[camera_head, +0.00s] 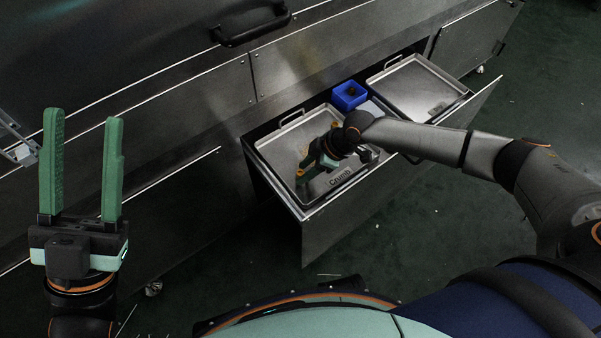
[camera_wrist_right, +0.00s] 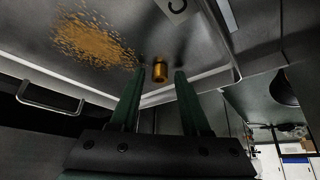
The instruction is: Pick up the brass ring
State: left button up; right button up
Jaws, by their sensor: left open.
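The brass ring (camera_wrist_right: 160,72) shows in the right wrist view as a small gold cylinder at the tray's surface. It lies between the tips of my right gripper (camera_wrist_right: 159,73), with a gap to each finger. The right gripper is open. In the head view my right gripper (camera_head: 308,172) reaches down into the tray marked "Crumb" (camera_head: 275,149), and I cannot clearly make out the ring there. My left gripper (camera_head: 84,117) is open and empty, pointing up at the far left, well away from the tray.
The tray sits in an open drawer (camera_head: 330,222) of the steel dryer. Golden crumbs (camera_wrist_right: 95,40) lie in it near the ring. A blue bin (camera_head: 349,95) and a second, bare tray (camera_head: 413,86) are further right in the drawer. A black handle (camera_head: 250,27) sticks out above.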

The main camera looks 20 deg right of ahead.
grip_shut()
jog(key=shift+r, duration=0.1)
dwell(0.4)
